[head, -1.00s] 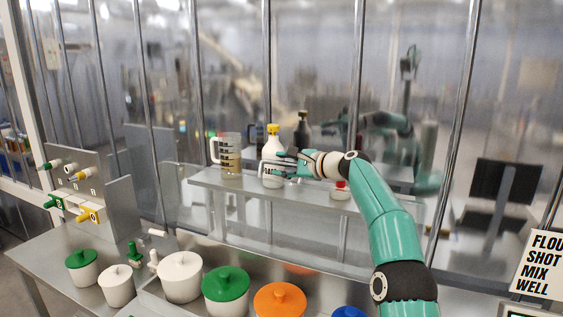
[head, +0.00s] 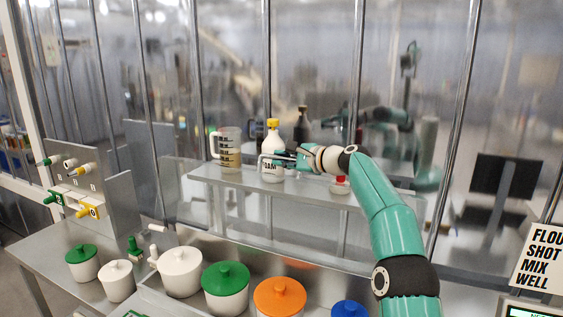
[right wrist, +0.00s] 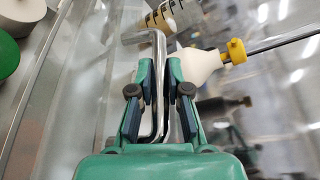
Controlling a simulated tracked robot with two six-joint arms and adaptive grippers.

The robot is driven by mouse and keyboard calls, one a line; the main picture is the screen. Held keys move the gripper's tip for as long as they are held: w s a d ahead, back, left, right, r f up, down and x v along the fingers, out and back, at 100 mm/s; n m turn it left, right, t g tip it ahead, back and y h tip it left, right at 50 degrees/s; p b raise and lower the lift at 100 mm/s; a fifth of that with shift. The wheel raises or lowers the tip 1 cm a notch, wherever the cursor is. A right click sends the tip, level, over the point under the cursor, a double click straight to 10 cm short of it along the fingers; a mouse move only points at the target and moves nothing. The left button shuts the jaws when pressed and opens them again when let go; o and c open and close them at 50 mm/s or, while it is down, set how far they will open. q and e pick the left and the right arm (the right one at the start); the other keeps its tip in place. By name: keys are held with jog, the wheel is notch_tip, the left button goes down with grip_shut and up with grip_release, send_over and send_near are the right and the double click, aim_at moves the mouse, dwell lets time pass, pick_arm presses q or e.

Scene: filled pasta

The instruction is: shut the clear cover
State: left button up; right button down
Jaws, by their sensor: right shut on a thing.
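My right gripper (head: 280,159) reaches in from the right, in front of the shelf. It also shows in the right wrist view (right wrist: 158,72), where its fingers are shut on a bent, shiny metal handle (right wrist: 159,42). The handle (head: 266,158) appears as a thin bar in front of the white bottle in the head view. The clear cover is see-through, and its outline and exact angle are hard to make out. My left gripper is not in view.
A grey shelf (head: 215,179) holds a measuring jug (head: 229,150), a yellow-capped bottle (head: 272,137) and a dark bottle (head: 302,130). Lidded pots, including a green one (head: 225,286) and an orange one (head: 279,299), stand on the front counter. Upright metal bars cross the clear wall behind.

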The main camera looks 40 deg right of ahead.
jog(key=s+a+f+n+t+b, duration=0.1)
jog(key=s+a+n+b, duration=0.2)
jog(key=a+b, duration=0.4)
jog(key=s+a+f+n+t+b, duration=0.1)
jog(key=s+a+b, duration=0.3)
jog(key=b, duration=0.9)
jog(key=shift+s+a+f+n+t+h, duration=0.15)
jog(key=shift+a+n+t+h, duration=0.2)
jog(key=shift+a+n, duration=0.95)
jog(key=shift+a+m, duration=0.35)
jog(key=shift+m, duration=0.05)
jog(key=c, duration=1.1)
grip_release()
jog(key=shift+c, duration=0.2)
jog(key=shift+s, duration=0.1)
jog(key=s+d, duration=0.1)
jog(key=s, duration=1)
jog(key=shift+s, duration=0.35)
jog(key=shift+f, duration=0.1)
